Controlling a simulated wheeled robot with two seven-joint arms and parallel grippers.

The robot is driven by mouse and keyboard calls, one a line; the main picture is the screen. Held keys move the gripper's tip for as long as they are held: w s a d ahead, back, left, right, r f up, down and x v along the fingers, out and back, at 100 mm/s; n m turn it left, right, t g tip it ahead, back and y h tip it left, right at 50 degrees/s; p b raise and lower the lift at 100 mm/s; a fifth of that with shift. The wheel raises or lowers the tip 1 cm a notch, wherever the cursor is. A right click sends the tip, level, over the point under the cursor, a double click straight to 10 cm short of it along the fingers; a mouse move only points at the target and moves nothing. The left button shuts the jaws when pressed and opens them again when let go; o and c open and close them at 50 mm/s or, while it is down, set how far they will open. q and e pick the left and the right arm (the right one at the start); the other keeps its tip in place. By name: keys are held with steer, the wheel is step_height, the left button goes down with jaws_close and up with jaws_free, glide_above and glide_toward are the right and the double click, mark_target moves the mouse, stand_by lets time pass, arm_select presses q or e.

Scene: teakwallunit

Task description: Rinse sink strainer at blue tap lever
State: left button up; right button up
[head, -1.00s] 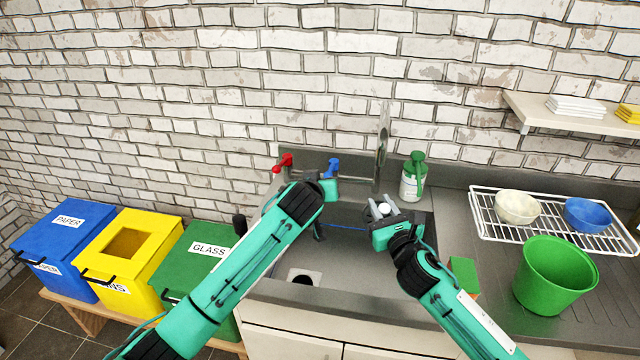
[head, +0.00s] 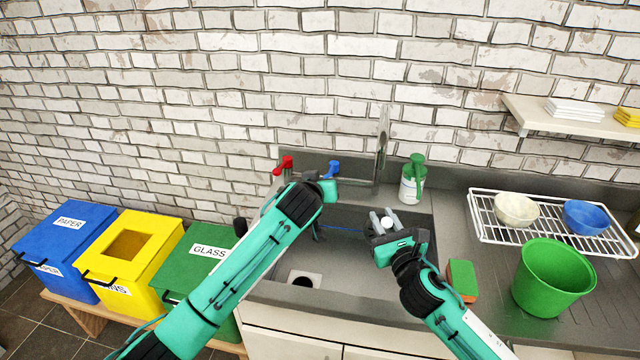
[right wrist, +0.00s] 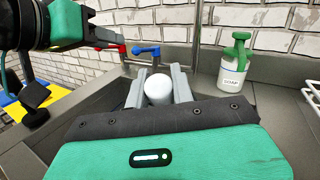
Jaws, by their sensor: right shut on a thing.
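The strainer shows only as a round white knob (head: 387,222) between the fingers of my right gripper (head: 381,221). In the right wrist view the white knob (right wrist: 158,89) sits between both grey fingers; any part below it is hidden. My right gripper is shut on it over the sink basin (head: 348,255). The blue tap lever (head: 334,167) is at the back of the sink, and shows in the right wrist view (right wrist: 147,51). My left gripper (head: 326,190) is just in front of the blue lever; its fingers are not clear and contact cannot be told.
A red tap lever (head: 285,164) is left of the blue one. The tall spout (head: 382,150) stands behind the basin. A soap bottle (head: 412,180), a sponge (head: 462,279), a green bucket (head: 553,277) and a dish rack (head: 490,228) are to the right. Waste bins (head: 190,260) stand left.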

steer(key=shift+s+a+p, duration=0.15)
steer(key=shift+s+p, duration=0.15)
steer(key=shift+s, duration=1.8)
steer(key=s+r+p, duration=0.4)
steer(key=s, duration=0.1)
steer(key=shift+a+p, duration=0.2)
steer(key=shift+p, duration=0.15)
stand_by(0.8)
